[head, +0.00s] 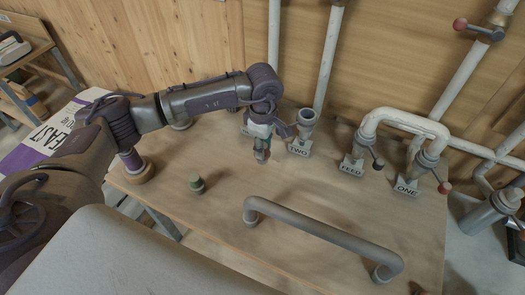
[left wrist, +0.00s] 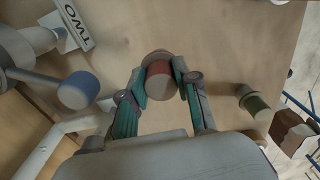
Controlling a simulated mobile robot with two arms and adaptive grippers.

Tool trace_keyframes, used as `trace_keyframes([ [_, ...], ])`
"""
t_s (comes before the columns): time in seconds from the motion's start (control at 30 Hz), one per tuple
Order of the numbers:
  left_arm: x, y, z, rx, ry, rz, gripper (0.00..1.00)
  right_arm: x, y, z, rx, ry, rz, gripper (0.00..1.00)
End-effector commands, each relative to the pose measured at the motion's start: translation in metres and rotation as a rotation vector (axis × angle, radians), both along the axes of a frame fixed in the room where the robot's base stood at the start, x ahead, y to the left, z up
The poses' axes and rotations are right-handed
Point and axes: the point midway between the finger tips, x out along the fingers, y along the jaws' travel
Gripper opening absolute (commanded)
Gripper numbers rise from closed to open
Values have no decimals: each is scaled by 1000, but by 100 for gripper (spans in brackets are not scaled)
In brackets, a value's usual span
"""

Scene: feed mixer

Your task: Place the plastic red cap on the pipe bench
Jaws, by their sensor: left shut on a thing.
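The pipe bench (head: 225,215) is a wooden-topped table with grey pipes and valves. My left gripper (head: 262,156) is over its back middle, just left of the pipe labelled TWO. In the left wrist view, the teal fingers of my left gripper (left wrist: 158,84) are closed on both sides of the red cap (left wrist: 158,80), a short cylinder with a paler end face. In the head view the cap is mostly hidden by the fingers. I cannot tell whether it touches the bench top. My right gripper is not in view.
A small green cap (head: 196,184) stands on the bench left of my gripper. A bent grey pipe (head: 325,235) runs along the front. Upright open pipe TWO (head: 306,122) and valves FEED (head: 365,143) and ONE (head: 425,162) stand to the right. The bench middle is clear.

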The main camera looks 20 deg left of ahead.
Motion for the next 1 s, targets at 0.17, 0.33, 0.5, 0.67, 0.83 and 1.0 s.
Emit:
trace_keyframes([
  [0.17, 1, 3, -14, 0, 4, 1, 0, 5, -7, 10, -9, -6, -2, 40],
  [0.33, 1, 3, -37, 0, 3, 1, 0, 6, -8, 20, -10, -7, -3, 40],
  [0.5, 2, 3, -43, 0, -1, 0, 0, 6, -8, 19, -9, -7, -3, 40],
  [0.67, 2, 3, -44, 0, 0, 0, 0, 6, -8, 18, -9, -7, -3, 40],
  [0.83, 1, 3, -45, 0, 0, 1, 41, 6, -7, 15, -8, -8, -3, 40],
  [1.0, 1, 3, -45, 0, 0, 1, 56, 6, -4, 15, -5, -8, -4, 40],
])
